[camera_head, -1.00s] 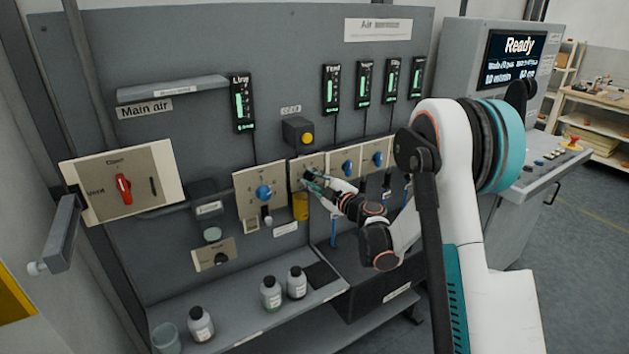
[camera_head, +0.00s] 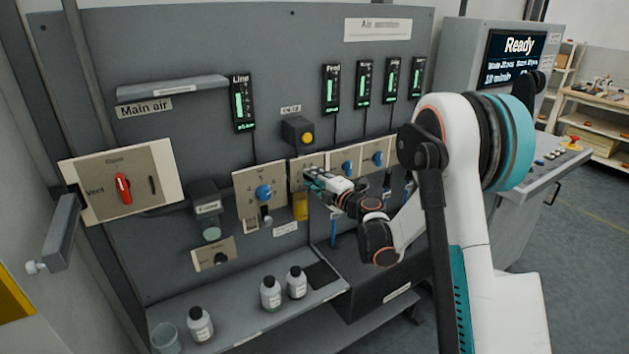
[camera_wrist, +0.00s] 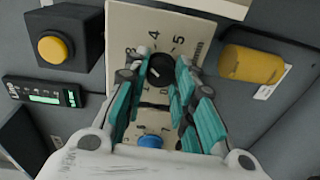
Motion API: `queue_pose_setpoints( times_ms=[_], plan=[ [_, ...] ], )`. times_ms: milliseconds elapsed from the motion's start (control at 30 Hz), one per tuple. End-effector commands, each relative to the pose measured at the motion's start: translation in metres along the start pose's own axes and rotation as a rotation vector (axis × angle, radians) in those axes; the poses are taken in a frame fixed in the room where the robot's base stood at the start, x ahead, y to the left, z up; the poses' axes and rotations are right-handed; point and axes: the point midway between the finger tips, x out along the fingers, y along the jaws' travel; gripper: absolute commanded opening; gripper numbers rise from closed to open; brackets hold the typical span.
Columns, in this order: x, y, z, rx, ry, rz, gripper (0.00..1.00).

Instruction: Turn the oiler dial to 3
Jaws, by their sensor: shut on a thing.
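The oiler dial is a black round knob (camera_wrist: 160,68) with a white mark, on a pale plate (camera_wrist: 126,30) with printed numbers. In the wrist view, a 4 and a 5 are legible above the knob. Which number the mark points to is unclear. My gripper (camera_wrist: 161,76) has its teal fingers on both sides of the knob and is shut on it. In the head view, my gripper (camera_head: 311,179) is at the plate (camera_head: 302,166) and hides the knob.
A blue knob (camera_head: 264,192) is on the plate to the left; more blue knobs (camera_head: 347,168) are to the right. A yellow button box (camera_head: 298,132) is above and a yellow cup (camera_head: 300,207) below. Bottles (camera_head: 270,293) stand on the lower shelf.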

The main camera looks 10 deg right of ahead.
Motion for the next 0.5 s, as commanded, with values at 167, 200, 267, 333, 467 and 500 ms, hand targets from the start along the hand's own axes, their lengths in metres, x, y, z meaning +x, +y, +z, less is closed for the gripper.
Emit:
queue_pose_setpoints(
  times_ms=[167, 200, 267, 333, 467, 500],
  plan=[
    [0.0002, -0.0004, -0.0012, -0.112, -0.003, -0.009, 0.01],
    [0.0002, -0.0003, -0.0013, -0.132, -0.004, -0.01, 0.01],
    [0.0002, -0.0003, -0.0013, -0.159, -0.005, -0.012, 0.01],
    [0.0002, -0.0003, -0.0014, -0.185, -0.007, -0.013, 0.01],
    [0.0001, -0.0003, -0.0014, -0.217, -0.009, -0.016, 0.01],
    [0.0001, -0.0003, -0.0014, -0.224, -0.009, -0.016, 0.01]
  ],
)
